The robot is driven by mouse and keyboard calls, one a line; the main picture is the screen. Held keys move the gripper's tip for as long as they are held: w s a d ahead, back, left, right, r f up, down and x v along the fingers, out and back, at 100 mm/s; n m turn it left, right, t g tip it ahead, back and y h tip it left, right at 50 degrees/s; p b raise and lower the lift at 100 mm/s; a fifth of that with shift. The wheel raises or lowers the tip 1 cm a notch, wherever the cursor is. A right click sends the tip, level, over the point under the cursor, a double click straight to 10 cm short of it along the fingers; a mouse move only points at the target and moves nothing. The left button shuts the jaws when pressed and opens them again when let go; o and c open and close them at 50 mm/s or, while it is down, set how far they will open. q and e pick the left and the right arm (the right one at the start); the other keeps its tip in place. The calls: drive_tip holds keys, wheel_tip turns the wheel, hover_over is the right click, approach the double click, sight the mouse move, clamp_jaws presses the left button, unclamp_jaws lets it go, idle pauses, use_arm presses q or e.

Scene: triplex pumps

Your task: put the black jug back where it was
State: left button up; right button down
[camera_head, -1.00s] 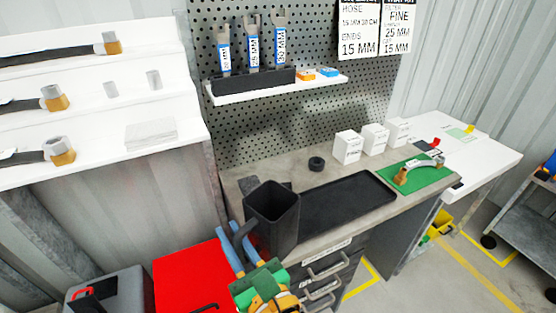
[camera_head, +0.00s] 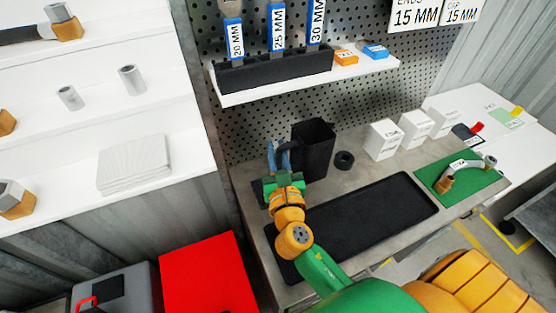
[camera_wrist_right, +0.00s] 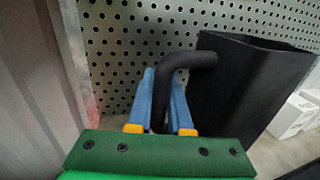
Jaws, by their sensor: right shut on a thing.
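The black jug (camera_head: 314,150) is upright at the back left of the grey workbench, in front of the pegboard and left of the black ring. My right gripper (camera_head: 279,160) is at its left side, shut on its handle. In the right wrist view, the blue fingers (camera_wrist_right: 163,105) close around the black handle, and the jug body (camera_wrist_right: 238,85) stands to the right. The jug's base looks on or very near the bench top; I cannot tell whether it touches. My left gripper is not in view.
A black tray (camera_head: 362,227) lies on the bench (camera_head: 262,232) in front of the jug. A black ring (camera_head: 344,160) and white boxes (camera_head: 383,139) stand to the right. A red box (camera_head: 208,279) is at the lower left.

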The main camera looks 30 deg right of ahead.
drive_tip(key=shift+w+d+f+b, duration=0.25)
drive_tip(key=shift+w+f+b, duration=0.5)
drive_tip(key=shift+f, duration=0.75)
drive_tip(key=shift+w+d+f+b, duration=0.2)
drive_tip(key=shift+w+f+b, duration=0.6)
drive_tip(key=shift+f, duration=0.65)
drive_tip(key=shift+w+d+f+b, duration=0.25)
drive_tip(key=shift+w+f+b, duration=0.5)
drive_tip(key=shift+f, duration=0.75)
drive_tip(key=shift+f, duration=0.15)
drive_tip(key=c, duration=0.8)
unclamp_jaws()
drive_tip(key=shift+c, duration=0.2)
drive_tip(key=shift+r, duration=0.25)
drive_tip(key=b+v, duration=0.1)
drive_tip(key=v, duration=1)
drive_tip(key=shift+s+f+b, duration=0.15)
drive_tip(key=shift+b, duration=0.15)
drive_tip(key=shift+s+a, duration=0.15)
drive_tip(key=shift+s, duration=0.25)
